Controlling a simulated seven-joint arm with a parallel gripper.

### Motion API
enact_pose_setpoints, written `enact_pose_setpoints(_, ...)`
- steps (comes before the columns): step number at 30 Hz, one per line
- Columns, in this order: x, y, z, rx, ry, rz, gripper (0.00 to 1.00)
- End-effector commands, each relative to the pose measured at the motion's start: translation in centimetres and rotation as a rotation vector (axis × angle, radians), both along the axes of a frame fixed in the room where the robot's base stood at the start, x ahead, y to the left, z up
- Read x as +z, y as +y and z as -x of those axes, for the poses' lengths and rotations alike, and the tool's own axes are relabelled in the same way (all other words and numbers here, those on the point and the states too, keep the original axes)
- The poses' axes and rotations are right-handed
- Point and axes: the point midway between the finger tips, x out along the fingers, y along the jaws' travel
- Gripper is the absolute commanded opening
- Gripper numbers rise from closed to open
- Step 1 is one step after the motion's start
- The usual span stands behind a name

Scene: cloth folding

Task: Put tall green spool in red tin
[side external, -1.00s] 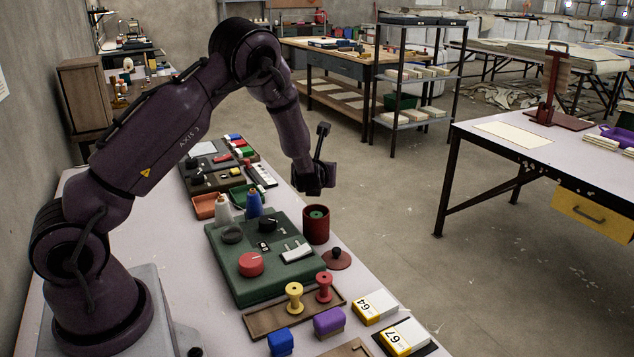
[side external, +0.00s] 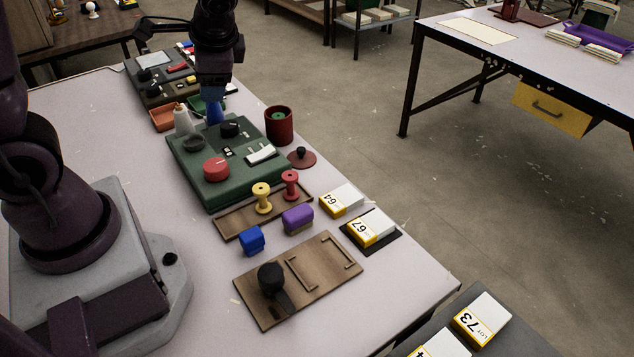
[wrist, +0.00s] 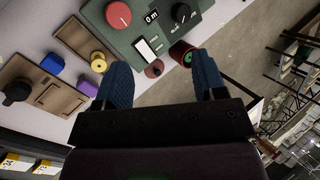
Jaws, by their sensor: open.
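The red tin (side external: 279,127) stands open and upright beside the right edge of the green console. The green spool (side external: 279,115) shows inside it, with only its top visible and the rest hidden by the tin's wall. In the wrist view the tin (wrist: 179,48) and the green spool top (wrist: 188,57) appear just beyond my right fingertip. My gripper (wrist: 162,66) is open, with its two blue fingers wide apart and nothing held between them. In the side view my arm hangs above the far part of the console, left of the tin.
The green console (side external: 205,180) carries a red knob (side external: 216,169). A red lid (side external: 301,160) lies near the tin. A wooden tray (side external: 238,219) holds yellow (side external: 262,198) and red (side external: 290,185) spools. Bare table lies left of the console.

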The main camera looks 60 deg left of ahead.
Motion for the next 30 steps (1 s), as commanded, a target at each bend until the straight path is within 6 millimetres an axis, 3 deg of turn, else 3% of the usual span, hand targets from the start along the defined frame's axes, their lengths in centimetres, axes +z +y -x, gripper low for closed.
enact_pose_setpoints(6, 4.2, -7.7, 4.0, 0.207, -0.26, 0.328, 0.64)
enact_pose_setpoints(12, 7.5, -12.3, 6.7, 0.247, -0.447, 0.537, 0.64)
enact_pose_setpoints(19, 10.0, -13.1, 7.7, 0.193, -0.572, 0.566, 0.64)
enact_pose_setpoints(30, 10.3, -13.1, 7.8, 0.188, -0.584, 0.566, 0.64)
